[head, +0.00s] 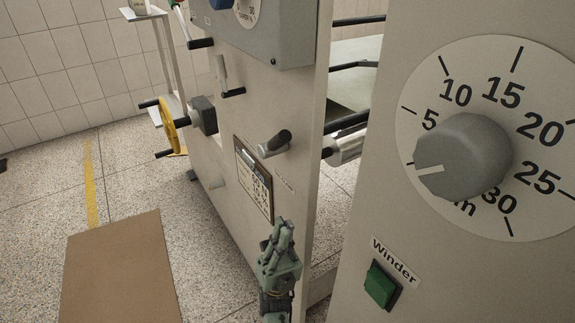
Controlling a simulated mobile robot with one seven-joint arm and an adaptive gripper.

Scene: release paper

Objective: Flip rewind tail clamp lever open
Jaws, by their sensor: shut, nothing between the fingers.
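A short lever with a dark rounded grip (276,143) sticks out from the grey machine side panel (296,120). Another lever with a pale upright arm and black handle (230,90) sits higher and to the left on the same panel. Small lettering lies below the first lever, too small to read, so I cannot tell which lever is the tail clamp. My gripper (281,230) is low in the picture, fingers pointing up and shut with nothing between them. It is below the dark-gripped lever and appears apart from it.
A large dial (463,155) and a green Winder button (381,285) are on a close panel at the right. A framed notice (254,180) is on the machine side. A yellow handwheel (170,126) is at left. A brown mat (120,270) lies on open floor.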

